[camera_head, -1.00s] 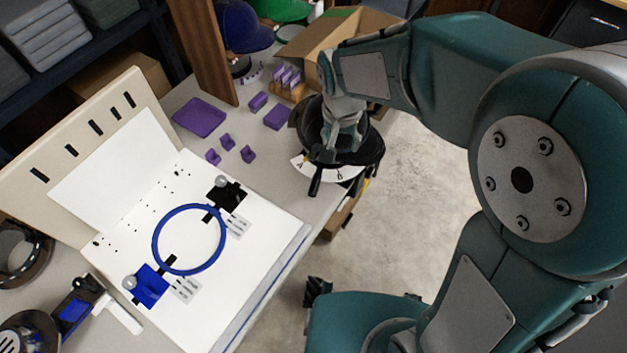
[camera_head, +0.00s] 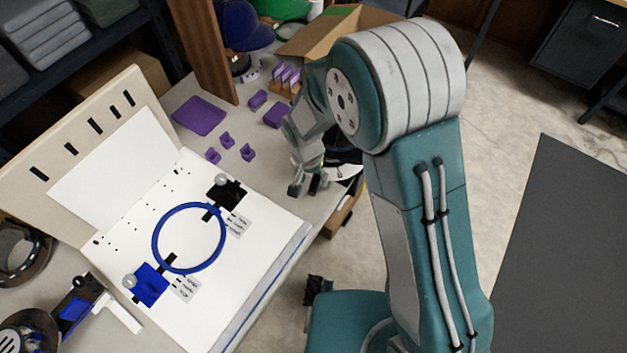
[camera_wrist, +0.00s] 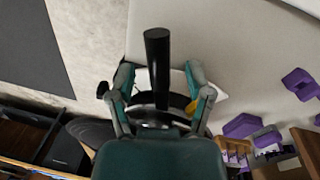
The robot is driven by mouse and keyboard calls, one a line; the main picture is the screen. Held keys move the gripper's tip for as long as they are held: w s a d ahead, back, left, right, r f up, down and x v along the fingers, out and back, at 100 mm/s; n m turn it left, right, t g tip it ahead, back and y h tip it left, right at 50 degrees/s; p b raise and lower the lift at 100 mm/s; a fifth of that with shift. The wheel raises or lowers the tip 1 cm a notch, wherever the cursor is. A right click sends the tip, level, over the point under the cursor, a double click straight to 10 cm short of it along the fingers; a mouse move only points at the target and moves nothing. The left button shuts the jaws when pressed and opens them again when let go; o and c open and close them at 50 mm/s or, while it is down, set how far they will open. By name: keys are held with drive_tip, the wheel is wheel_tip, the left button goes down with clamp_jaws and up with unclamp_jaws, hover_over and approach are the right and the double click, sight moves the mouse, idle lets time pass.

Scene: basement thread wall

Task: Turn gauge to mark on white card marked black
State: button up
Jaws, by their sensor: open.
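The gauge (camera_head: 345,150) is a dark round thing at the table's right edge, mostly hidden behind my arm. A white card (camera_head: 347,172) shows at its base. In the wrist view, a black handle (camera_wrist: 157,65) stands between my fingers, with a dark ring behind it and a piece of white card (camera_wrist: 217,92) to its right. Marks on the card are not readable now. My gripper (camera_head: 309,187) is open in front of the gauge. It also shows in the wrist view (camera_wrist: 158,80), fingers apart on either side of the handle; contact cannot be told.
A white board (camera_head: 130,240) with a blue ring (camera_head: 188,238), a black block (camera_head: 228,190) and a blue block (camera_head: 150,287) lies to the left. Several purple pieces (camera_head: 248,152) and a purple tray (camera_head: 198,115) are behind it. A cardboard box (camera_head: 335,35) stands at the back.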

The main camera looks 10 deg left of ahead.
drive_tip(key=shift+d+f, duration=0.1)
drive_tip(key=shift+f, duration=0.85)
clamp_jaws()
drive_tip(key=shift+d, duration=0.2)
drive_tip(key=shift+d+f+n+t, duration=0.25)
drive_tip(key=shift+d+n, duration=0.5)
drive_tip(key=shift+d, duration=0.25)
drive_tip(key=shift+d+f+n+t, duration=0.1)
drive_tip(key=shift+d+n+t, duration=0.15)
drive_tip(key=shift+d+n, duration=0.65)
drive_tip(key=w+d+f+n+t, duration=0.1)
drive_tip(key=w+d+n+t, duration=0.1)
drive_tip(key=w+d+n, duration=0.4)
drive_tip(key=shift+w+d+n+y, duration=0.3)
drive_tip(key=shift+d+n, duration=0.85)
drive_tip(key=shift+d, duration=1.05)
drive_tip(key=shift+f, duration=0.1)
